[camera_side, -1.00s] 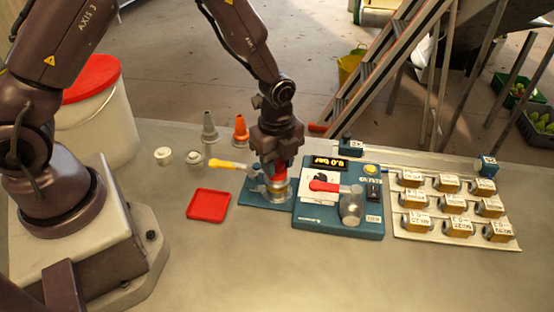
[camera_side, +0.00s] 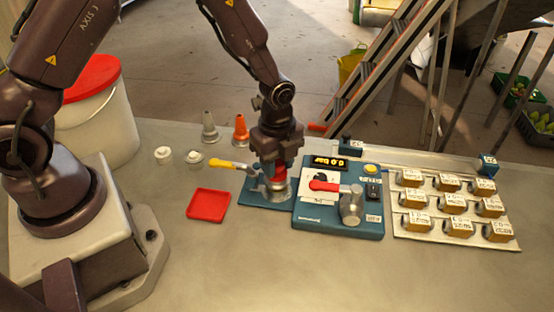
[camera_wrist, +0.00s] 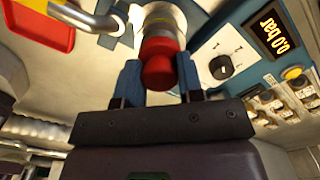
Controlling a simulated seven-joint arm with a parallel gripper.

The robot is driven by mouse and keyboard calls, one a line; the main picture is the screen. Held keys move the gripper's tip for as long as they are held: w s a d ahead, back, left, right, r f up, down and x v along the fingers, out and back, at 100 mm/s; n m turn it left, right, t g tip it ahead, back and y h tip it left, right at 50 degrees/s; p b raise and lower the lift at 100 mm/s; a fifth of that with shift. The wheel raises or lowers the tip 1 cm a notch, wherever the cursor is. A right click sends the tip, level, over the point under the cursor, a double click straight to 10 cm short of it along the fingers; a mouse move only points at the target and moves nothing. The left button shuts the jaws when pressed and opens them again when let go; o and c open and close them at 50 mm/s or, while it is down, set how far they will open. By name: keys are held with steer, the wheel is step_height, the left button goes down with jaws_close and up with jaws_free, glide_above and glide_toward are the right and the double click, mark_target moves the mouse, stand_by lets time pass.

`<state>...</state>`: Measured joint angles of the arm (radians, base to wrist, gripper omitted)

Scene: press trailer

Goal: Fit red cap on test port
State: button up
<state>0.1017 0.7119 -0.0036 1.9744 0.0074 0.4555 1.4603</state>
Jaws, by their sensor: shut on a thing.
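My gripper (camera_side: 277,166) points down over the small blue base plate in the side view, shut on the red cap (camera_side: 279,174). In the wrist view the red cap (camera_wrist: 160,66) sits between the two blue fingers of my gripper (camera_wrist: 160,80). The cap is in line with the metal test port (camera_side: 279,189) and appears to touch its top. The port also shows in the wrist view (camera_wrist: 163,20) beyond the cap. Whether the cap is fully seated cannot be told.
A yellow-handled lever (camera_side: 222,163) stands left of the port. The blue pressure unit (camera_side: 335,222), reading 0.0 bar, is close on the right. A red tray (camera_side: 208,205) lies front left. Grey (camera_side: 209,127) and orange (camera_side: 240,130) cones stand behind. The front table is clear.

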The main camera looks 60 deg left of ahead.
steer(key=shift+f, duration=0.45)
steer(key=o, duration=0.7)
steer(key=shift+r, duration=5.55)
step_height(320, 180, up, 9)
glide_above(277, 161)
